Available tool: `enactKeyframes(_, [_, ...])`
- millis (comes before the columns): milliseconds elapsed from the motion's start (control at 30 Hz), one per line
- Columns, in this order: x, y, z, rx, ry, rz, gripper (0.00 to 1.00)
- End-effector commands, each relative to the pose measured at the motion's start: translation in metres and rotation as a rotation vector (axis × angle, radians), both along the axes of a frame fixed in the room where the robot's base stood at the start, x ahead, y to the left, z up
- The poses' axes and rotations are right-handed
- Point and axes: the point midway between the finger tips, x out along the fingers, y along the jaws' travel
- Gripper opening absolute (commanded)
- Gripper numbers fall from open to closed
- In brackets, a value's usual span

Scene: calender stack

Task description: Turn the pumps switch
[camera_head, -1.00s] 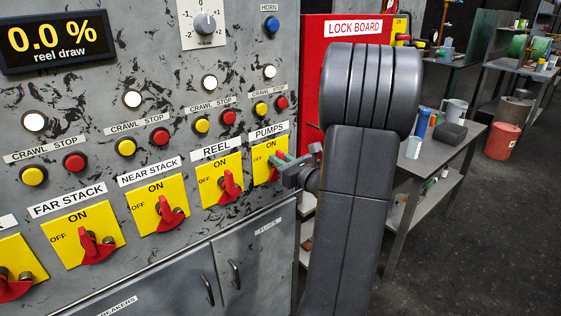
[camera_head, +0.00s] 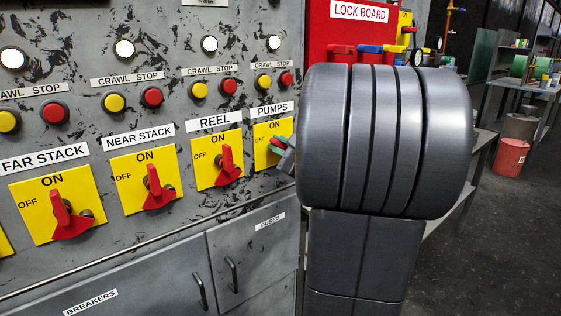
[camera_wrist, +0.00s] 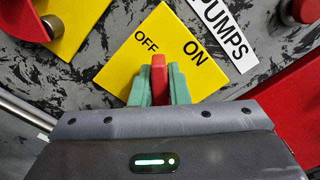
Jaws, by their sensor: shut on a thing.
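The pumps switch is a red handle (camera_wrist: 158,68) on a yellow plate (camera_head: 265,150) marked ON and OFF, below the PUMPS label. My gripper (camera_wrist: 159,80) is shut on the handle, with a green finger on each side of it. In the wrist view the handle's tip lies just below the OFF word, and ON is up and to the right of it. In the head view the fingers (camera_head: 279,146) reach the plate from the right, and my arm hides part of the gripper.
The reel switch (camera_head: 229,165), near stack switch (camera_head: 156,188) and far stack switch (camera_head: 68,215) stand in a row to the left. Crawl and stop buttons are above. A red lock board (camera_head: 345,35) is right of the panel. A table stands behind my arm.

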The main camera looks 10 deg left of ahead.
Motion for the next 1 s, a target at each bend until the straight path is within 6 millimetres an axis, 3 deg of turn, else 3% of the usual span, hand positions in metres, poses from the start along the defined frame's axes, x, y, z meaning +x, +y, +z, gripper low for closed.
enactKeyframes(33, [-0.0011,0.001,-0.0101,-0.028,-0.039,0.001,0.0])
enactKeyframes(500, [-0.0044,0.0035,-0.0175,-0.286,-0.368,0.001,0.0])
enactKeyframes(1000, [-0.0044,0.0035,-0.0187,-0.424,-0.541,0.001,0.0])
